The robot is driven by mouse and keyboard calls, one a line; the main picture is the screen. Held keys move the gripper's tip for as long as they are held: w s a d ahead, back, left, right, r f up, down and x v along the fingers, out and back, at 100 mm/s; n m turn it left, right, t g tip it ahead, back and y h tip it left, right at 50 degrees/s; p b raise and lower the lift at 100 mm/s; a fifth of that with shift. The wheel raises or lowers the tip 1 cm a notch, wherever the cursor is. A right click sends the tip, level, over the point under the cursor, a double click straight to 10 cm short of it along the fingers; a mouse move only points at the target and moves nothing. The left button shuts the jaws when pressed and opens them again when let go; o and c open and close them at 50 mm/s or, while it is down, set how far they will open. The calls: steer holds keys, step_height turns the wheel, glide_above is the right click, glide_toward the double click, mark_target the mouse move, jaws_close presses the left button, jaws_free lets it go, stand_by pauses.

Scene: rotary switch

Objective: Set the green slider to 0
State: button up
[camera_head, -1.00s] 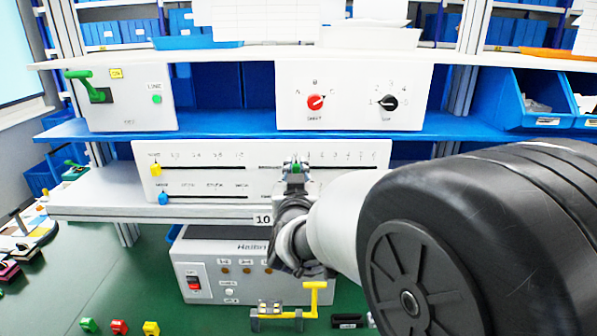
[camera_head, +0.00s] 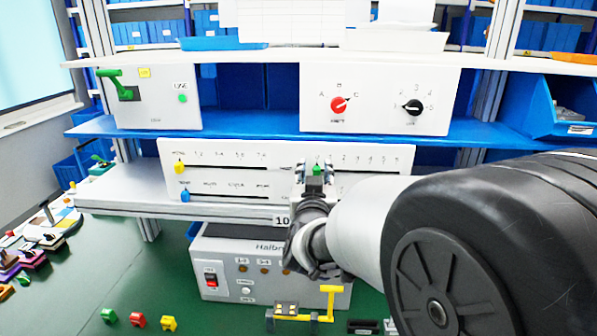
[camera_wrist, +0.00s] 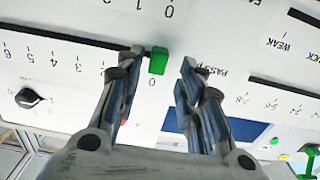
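The green slider (camera_head: 317,171) sits on the white slider panel (camera_head: 228,176), between the fingertips of my gripper (camera_head: 316,174). In the wrist view, which is upside down, the green slider (camera_wrist: 158,61) stands at the right end of its black slot, just by the printed 0 (camera_wrist: 152,82). My gripper (camera_wrist: 163,57) is open, with one finger on each side of the slider. The left finger is close to it; contact cannot be told. A gap shows between the slider and the right finger.
A yellow slider (camera_head: 179,167) and a blue slider (camera_head: 185,195) sit at the panel's left. Above are boxes with a red knob (camera_head: 338,105), a black knob (camera_head: 413,107) and a green lever (camera_head: 110,75). A power unit (camera_head: 228,256) stands below.

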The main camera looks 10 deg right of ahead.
steer(key=shift+s, duration=0.1)
steer(key=v, duration=1.2)
steer(key=s+a+f+n+g+y, duration=0.3)
steer(key=s+a+f+g+y, duration=0.25)
steer(key=s+y, duration=0.2)
steer(key=s+d+f+g+h, duration=0.1)
steer(key=s+d+f+g, duration=0.1)
steer(key=s, duration=0.7)
steer(key=s+d+f+g+h, duration=0.1)
steer(key=s+d+f+g, duration=0.2)
steer(key=s, duration=0.6)
steer(key=shift+s+d+f+g, duration=0.2)
steer(key=shift+d+f+g, duration=0.2)
steer(key=shift+g, duration=0.75)
